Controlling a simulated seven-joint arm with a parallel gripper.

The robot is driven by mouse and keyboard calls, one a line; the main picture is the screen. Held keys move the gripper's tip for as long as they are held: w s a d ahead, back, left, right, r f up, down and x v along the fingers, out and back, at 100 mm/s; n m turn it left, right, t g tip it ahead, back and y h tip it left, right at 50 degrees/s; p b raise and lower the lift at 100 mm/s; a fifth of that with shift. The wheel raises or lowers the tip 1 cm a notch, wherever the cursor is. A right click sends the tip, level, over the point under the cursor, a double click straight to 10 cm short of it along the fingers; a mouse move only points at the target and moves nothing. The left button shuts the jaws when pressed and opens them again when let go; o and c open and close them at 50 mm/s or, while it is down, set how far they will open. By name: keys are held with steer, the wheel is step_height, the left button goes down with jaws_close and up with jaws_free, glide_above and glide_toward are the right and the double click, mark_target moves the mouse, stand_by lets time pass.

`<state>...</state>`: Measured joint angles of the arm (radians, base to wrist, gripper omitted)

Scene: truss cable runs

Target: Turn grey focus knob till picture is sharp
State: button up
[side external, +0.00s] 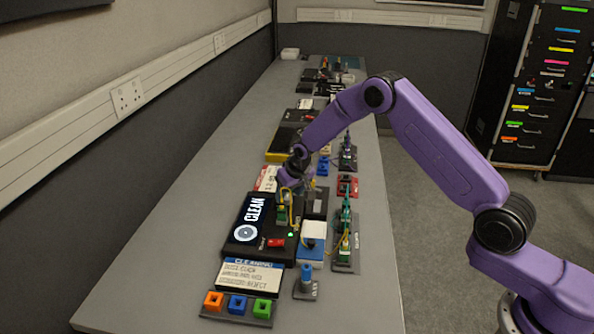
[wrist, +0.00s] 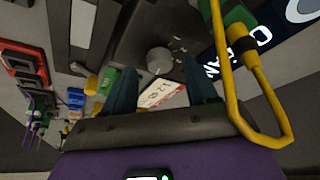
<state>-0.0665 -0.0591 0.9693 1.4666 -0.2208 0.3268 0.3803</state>
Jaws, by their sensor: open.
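In the wrist view a round grey knob (wrist: 160,60) sits on a dark panel (wrist: 135,40) with small marks beside it. My gripper (wrist: 160,70) is open, with one dark finger on each side of the knob's line; I cannot tell whether either finger touches it. In the side view my gripper (side external: 292,178) is low over the far end of a black device (side external: 276,205), and I cannot make out the knob there. The device's screen (side external: 250,218) shows the white word CLEAN and a ring. The screen's edge also shows in the wrist view (wrist: 262,35), partly behind a yellow cable.
The yellow cable (wrist: 225,70) with a green plug loops close by my right finger. A red switch (side external: 276,242) and a green light are on the device. A printed card (side external: 250,275) and coloured blocks (side external: 238,304) stand in front. The bench's left side is clear.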

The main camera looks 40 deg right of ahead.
steer(key=v, duration=1.5)
steer(key=shift+r, duration=0.4)
steer(key=shift+s, duration=0.1)
steer(key=s+a+r+n+g+y, duration=0.1)
steer(key=s+a+r+n, duration=0.15)
steer(key=s, duration=0.75)
steer(key=s+a+r+n+g, duration=0.1)
steer(key=s+a+n, duration=0.3)
steer(key=s, duration=0.6)
steer(key=s+d+n+g, duration=0.1)
steer(key=s+d+n, duration=0.2)
steer(key=s, duration=0.8)
steer(key=s+d+n+g, duration=0.1)
steer(key=s+d+n, duration=0.2)
steer(key=s, duration=0.9)
steer(key=shift+d+n, duration=0.35)
steer(key=shift+d, duration=0.55)
